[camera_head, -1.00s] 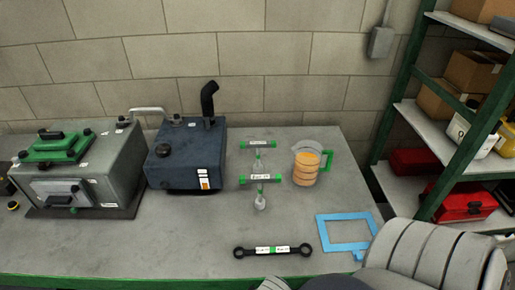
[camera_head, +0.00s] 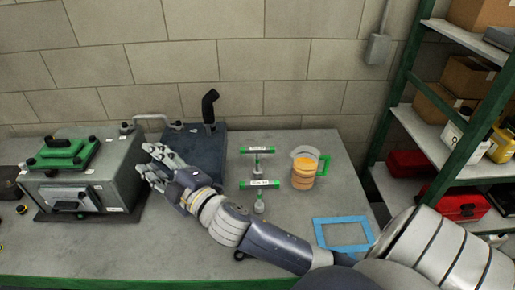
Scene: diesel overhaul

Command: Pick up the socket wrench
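Two T-handled tools with green-ended bars and white labels stand on the bench in the middle. The rear T-handled tool (camera_head: 258,150) and the front T-handled tool (camera_head: 259,184) both look like socket wrenches; I cannot read which label names it. A flat double-ended ring wrench is mostly hidden under my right forearm; one dark ring end (camera_head: 239,255) shows. My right gripper (camera_head: 158,172) is open and empty, in front of the dark blue box, left of the T-handled tools. My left gripper is out of view.
The dark blue box (camera_head: 208,148) with a black spout stands behind my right gripper. A grey case (camera_head: 110,180) with a green top is to the left. A jug of orange liquid (camera_head: 304,172) and a blue frame (camera_head: 316,232) are to the right. Shelves (camera_head: 425,130) stand at far right.

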